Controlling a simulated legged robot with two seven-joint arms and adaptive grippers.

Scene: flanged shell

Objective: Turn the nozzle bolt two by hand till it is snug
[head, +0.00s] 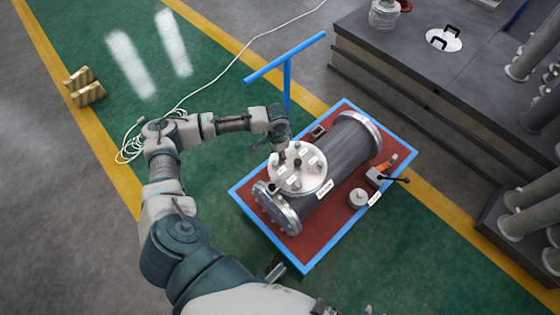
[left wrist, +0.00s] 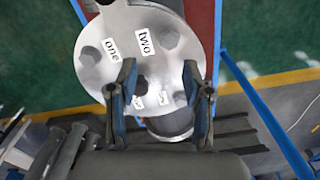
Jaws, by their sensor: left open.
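The round metal nozzle cover (head: 312,182) sits on top of the grey flanged shell (head: 345,155), with several bolts and white labels on it. In the left wrist view, the bolt by the label "two" (left wrist: 144,40) is a grey head (left wrist: 168,37) standing on the plate (left wrist: 120,25). Another bolt (left wrist: 89,56) stands by the label "one" (left wrist: 112,50). My left gripper (left wrist: 160,70) is open above the plate, its fingers apart with nothing held between them. The bolt two lies beyond its fingertips. In the head view the left gripper (head: 280,147) is at the cover's far edge.
The shell lies on a red-topped cart with a blue rim (head: 262,226) and a blue handle (head: 286,60). An orange and black tool (head: 385,172) and a round grey part (head: 358,198) rest at its right. A dark bench (head: 400,70) stands at upper right.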

